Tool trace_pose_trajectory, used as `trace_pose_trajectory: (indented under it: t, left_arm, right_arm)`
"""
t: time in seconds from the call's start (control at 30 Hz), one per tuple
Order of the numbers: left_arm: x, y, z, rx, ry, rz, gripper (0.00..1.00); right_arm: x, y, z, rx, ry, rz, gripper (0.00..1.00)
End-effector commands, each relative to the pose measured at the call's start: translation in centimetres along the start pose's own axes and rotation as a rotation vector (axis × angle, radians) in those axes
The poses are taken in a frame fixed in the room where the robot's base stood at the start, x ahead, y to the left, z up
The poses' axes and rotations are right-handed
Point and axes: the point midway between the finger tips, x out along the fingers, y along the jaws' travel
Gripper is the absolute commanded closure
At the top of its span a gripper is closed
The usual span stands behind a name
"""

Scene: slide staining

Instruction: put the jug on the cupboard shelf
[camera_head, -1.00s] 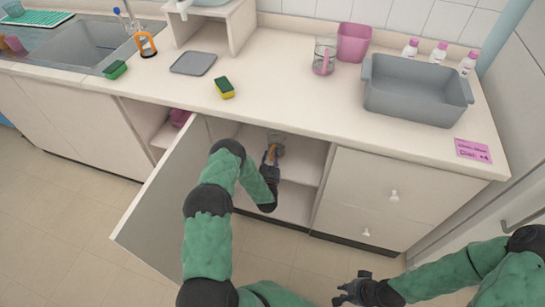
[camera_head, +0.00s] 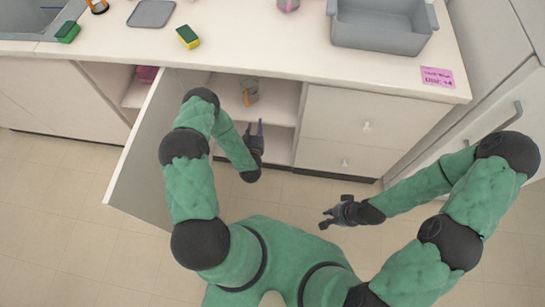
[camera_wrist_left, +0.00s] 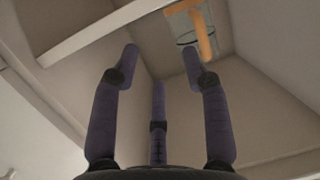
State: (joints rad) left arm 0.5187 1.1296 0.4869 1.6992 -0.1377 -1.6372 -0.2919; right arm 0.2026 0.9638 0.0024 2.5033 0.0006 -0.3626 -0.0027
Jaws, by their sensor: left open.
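The jug (camera_head: 250,92), a clear vessel with an orange handle, stands on the shelf (camera_head: 275,114) inside the open cupboard. In the left wrist view the jug (camera_wrist_left: 190,38) shows at the top, its orange handle toward me, beyond the fingertips. My left gripper (camera_head: 257,128) is in front of the cupboard opening, apart from the jug. Its fingers (camera_wrist_left: 160,65) are spread and empty. My right gripper (camera_head: 328,215) is over the floor in front of the drawers, holding nothing visible; its fingers are too small to judge.
The cupboard door (camera_head: 150,145) stands open to the left of my left arm. Drawers (camera_head: 350,125) are right of the opening. Above, the counter (camera_head: 260,45) carries a grey basin (camera_head: 380,38), a sponge (camera_head: 187,37) and a grey tray (camera_head: 151,13). The floor in front is clear.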

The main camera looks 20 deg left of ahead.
Motion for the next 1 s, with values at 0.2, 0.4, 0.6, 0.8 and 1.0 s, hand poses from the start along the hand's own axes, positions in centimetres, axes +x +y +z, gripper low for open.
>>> trace_pose_trajectory:
  t: [0.2,0.4,0.6,0.8,1.0]
  left_arm:
    - [-4.8,6.6,3.7,-0.07,-0.464,0.18,0.54]
    - [-14.7,10.3,5.8,-0.097,-0.907,0.283,0.54]
    - [-24.7,11.2,5.7,-0.087,-1.251,0.32,0.54]
    - [-29.0,11.0,5.2,-0.077,-1.388,0.323,0.54]
    - [-29.2,11.0,5.2,-0.077,-1.397,0.322,0.54]
  right_arm:
    - [0.0,0.0,0.0,0.0,0.0,0.0,0.82]
    - [0.0,0.0,0.0,0.0,0.0,0.0,0.82]
    - [0.0,0.0,0.0,0.0,0.0,0.0,0.82]
    - [0.0,0.0,0.0,0.0,0.0,0.0,0.82]
    - [0.0,0.0,0.0,0.0,0.0,0.0,0.82]
